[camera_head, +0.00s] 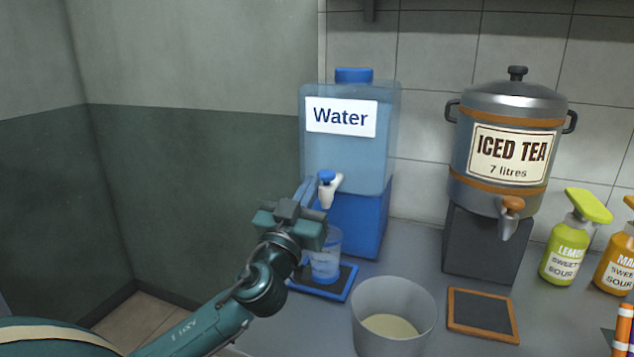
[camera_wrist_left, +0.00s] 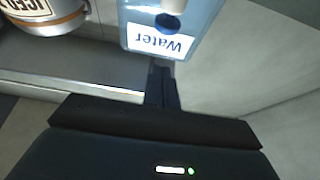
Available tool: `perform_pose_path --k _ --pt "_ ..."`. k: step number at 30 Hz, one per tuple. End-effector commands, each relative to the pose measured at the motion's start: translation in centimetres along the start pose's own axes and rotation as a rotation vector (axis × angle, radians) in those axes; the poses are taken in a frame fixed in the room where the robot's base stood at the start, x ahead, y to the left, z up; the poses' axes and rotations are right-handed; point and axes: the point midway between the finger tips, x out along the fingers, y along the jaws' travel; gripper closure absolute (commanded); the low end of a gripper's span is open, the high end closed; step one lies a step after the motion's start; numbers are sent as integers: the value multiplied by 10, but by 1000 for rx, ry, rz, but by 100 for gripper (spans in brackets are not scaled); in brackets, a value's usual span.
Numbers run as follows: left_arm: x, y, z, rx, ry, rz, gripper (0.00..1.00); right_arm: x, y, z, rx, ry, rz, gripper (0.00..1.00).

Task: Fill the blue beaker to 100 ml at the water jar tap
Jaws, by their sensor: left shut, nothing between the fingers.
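The water jar (camera_head: 390,120) is a clear blue container labelled "Water" on a blue stand; it also shows upside down in the wrist view (camera_wrist_left: 133,15). Its tap (camera_head: 328,188) is white with a blue knob, and the knob shows in the wrist view (camera_wrist_left: 168,22). The blue beaker (camera_head: 327,262) is see-through and stands upright below the tap on a blue-rimmed tray, with some liquid inside. Its scale is too small to read. My left gripper (camera_head: 306,192) is shut and empty, fingertips just left of the tap; whether they touch it I cannot tell. My right gripper is out of view.
A grey see-through tub (camera_head: 372,308) with pale contents stands in front. An iced tea urn (camera_head: 505,120) on a dark block, a wood-framed slate (camera_head: 482,312) and sauce bottles (camera_head: 567,250) are to the right. A wall is on the left.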

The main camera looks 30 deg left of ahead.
Motion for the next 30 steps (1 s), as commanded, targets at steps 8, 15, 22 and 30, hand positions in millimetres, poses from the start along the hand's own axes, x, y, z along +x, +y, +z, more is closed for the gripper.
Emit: perform_pose_path --k 8,15,22,30 --pt "-36 0 0 -1 1 0 100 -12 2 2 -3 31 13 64" --pt "-40 0 -2 1 4 0 100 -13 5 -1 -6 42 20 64" --pt "-40 0 -2 1 4 0 100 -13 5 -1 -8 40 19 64" --pt "-40 0 -2 1 4 0 100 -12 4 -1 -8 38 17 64"
